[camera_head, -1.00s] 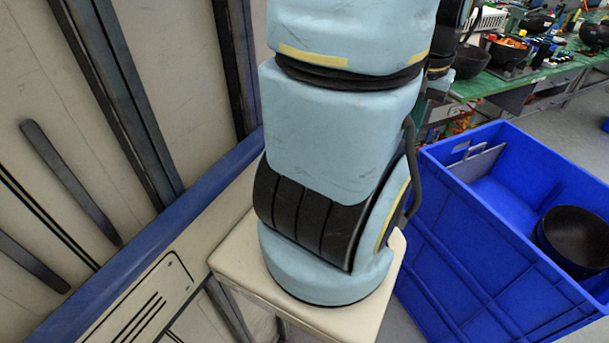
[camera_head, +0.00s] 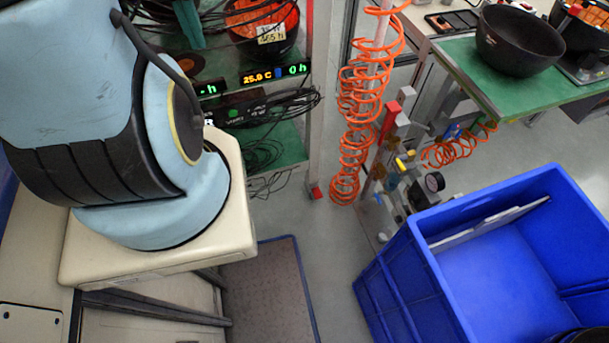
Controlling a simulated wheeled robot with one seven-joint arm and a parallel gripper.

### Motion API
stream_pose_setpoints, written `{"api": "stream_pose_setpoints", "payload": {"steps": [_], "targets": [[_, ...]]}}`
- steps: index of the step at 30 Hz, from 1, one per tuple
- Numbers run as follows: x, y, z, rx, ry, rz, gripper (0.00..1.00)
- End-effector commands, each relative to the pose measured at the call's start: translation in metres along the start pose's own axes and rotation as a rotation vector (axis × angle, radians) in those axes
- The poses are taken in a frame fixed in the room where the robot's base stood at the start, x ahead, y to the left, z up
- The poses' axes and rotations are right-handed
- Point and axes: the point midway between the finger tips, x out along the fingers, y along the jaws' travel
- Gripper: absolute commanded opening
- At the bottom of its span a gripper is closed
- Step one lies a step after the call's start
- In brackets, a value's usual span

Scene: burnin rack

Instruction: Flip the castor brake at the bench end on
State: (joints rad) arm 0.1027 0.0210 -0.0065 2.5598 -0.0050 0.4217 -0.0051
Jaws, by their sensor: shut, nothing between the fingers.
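A small red piece (camera_head: 316,192) sits at the foot of the pale rack post (camera_head: 317,100), near the floor. It looks like a castor brake pedal, but it is too small to tell whether it is on or off. The castor wheel itself cannot be made out. My gripper is out of view; only light-blue links of my arm and its cream base show at the left.
Open grey floor (camera_head: 290,215) lies before the post. A blue crate (camera_head: 390,285) stands at lower right. Orange coiled hoses (camera_head: 352,120) hang right of the post, beside a gauge and fittings (camera_head: 432,183). A green bench (camera_head: 470,75) holds a black bowl (camera_head: 515,40). Cables hang from the rack shelves.

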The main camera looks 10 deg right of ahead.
Motion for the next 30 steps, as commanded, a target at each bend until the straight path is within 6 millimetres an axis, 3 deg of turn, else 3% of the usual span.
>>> {"api": "stream_pose_setpoints", "payload": {"steps": [10, 14, 17, 30], "targets": [[0.0, 0.0, 0.0, 0.0, 0.0, 0.0, 0.0], [0.011, 0.0, 0.002, 0.0, 0.0, 0.0, 0.0], [0.034, 0.0, 0.005, 0.0, 0.0, 0.0, 0.0], [0.188, -0.001, 0.026, 0.0, 0.0, 0.0, 0.0]]}}
